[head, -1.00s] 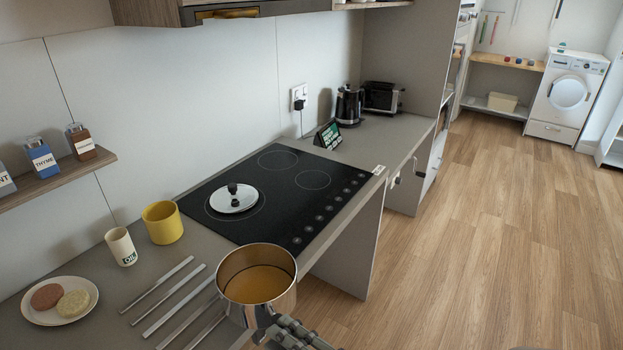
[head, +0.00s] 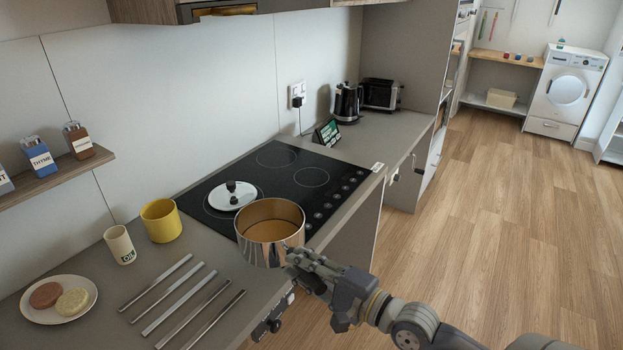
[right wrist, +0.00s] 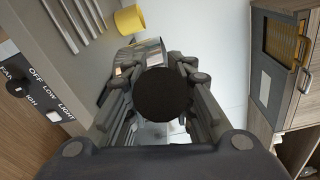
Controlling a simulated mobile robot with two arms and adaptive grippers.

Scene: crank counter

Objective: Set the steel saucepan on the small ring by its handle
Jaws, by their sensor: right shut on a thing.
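The steel saucepan (head: 270,245) is upright and appears raised over the near corner of the black hob (head: 290,207). Its inside looks golden brown. My right gripper (head: 299,262) is shut on its handle, at the pan's right. In the right wrist view the dark round handle end (right wrist: 163,94) sits between the fingers, with the shiny pan (right wrist: 135,60) beyond. The hob's right-hand ring (head: 311,177) looks smallest and is bare. Another bare ring (head: 277,157) lies behind it. A lid with a black knob (head: 232,196) lies on the left ring. My left gripper is not in view.
A yellow mug (head: 161,221), an oil pot (head: 119,245) and a plate (head: 60,300) stand left of the hob. Several metal bars (head: 180,300) lie on the counter in front. Knobs (head: 330,200) line the hob's right edge. A green sign (head: 327,133) stands behind.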

